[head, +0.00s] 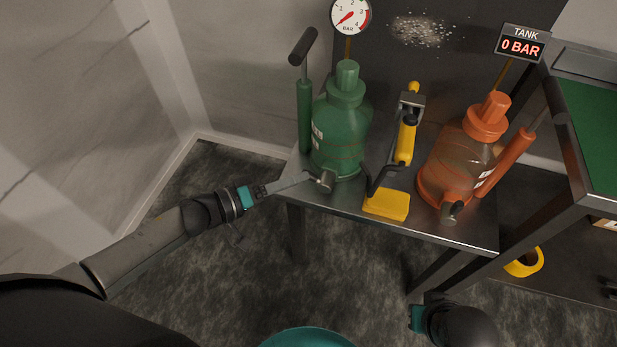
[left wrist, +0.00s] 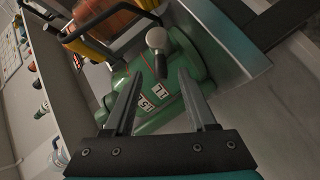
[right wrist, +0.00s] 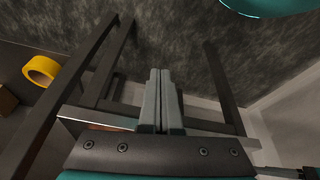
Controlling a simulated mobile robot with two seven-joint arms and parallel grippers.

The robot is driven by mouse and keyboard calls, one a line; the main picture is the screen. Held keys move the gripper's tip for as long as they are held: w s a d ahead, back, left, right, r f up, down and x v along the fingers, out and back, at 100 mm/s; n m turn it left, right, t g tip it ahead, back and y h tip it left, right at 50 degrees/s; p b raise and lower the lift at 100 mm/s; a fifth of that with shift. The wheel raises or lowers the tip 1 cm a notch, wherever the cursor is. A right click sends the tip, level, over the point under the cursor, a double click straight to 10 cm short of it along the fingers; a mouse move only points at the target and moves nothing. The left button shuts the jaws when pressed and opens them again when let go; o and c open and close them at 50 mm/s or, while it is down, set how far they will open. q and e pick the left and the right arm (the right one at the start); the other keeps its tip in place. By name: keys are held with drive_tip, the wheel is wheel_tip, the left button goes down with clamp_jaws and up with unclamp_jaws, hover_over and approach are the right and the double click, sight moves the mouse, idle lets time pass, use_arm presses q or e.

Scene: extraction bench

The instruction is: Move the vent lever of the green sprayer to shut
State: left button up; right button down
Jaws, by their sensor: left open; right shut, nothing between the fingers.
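The green sprayer (head: 338,135) stands upright at the left end of the metal bench. Its vent lever (head: 327,181) is a short grey piece low on the front of the tank. In the left wrist view the lever shows as a pale round knob (left wrist: 157,38) on a dark stem, in line with the gap between my fingers. My left gripper (head: 308,177) is open beside the lever, its fingertips (left wrist: 158,76) close to the green tank. Contact cannot be told. My right gripper (right wrist: 160,74) is shut and empty, low in front of the bench.
An orange sprayer (head: 455,160) stands to the right, with a yellow-handled tool (head: 405,138) and yellow block (head: 387,205) between. A dial gauge (head: 350,17) and a TANK display (head: 522,45) reading 0 BAR are behind. A yellow ring (head: 524,263) lies lower right. Floor left of the bench is clear.

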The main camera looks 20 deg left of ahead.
use_arm(q)
drive_tip(key=shift+b+x, duration=0.75)
drive_tip(key=shift+x, duration=1.5)
use_arm(e)
drive_tip(key=shift+w+r+t, duration=0.2)
drive_tip(key=shift+r+t, duration=0.1)
drive_tip(key=shift+r, duration=1.6)
use_arm(q)
drive_tip(key=shift+c, duration=0.4)
clamp_jaws()
